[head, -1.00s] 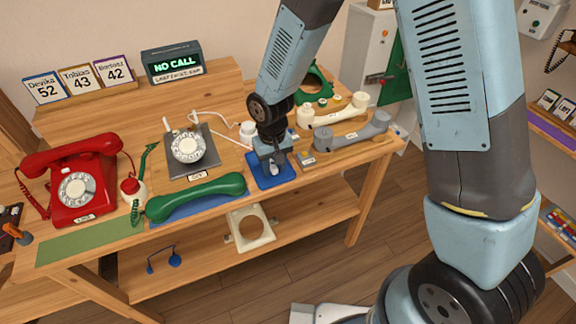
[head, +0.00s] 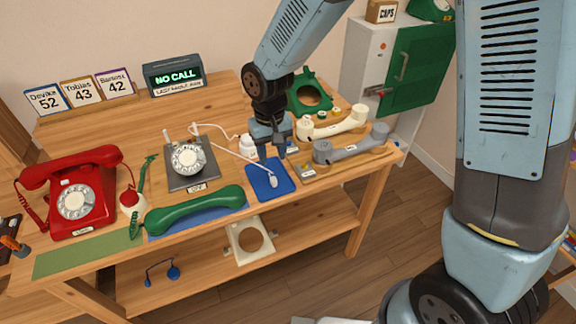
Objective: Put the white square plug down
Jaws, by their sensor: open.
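The white plug (head: 273,181) lies on the blue mat (head: 262,190) near the front edge of the table, with its thin white cord running back to the left. My gripper (head: 277,152) is above and behind the plug, apart from it. Its jaws are open and nothing shows between them. The plug is small here, so its exact shape is hard to tell.
A grey handset (head: 350,143) and a cream handset (head: 332,124) lie right of my gripper. A green handset (head: 195,210) lies left of the mat, near the dial phone (head: 188,160). A red phone (head: 75,192) stands at the left.

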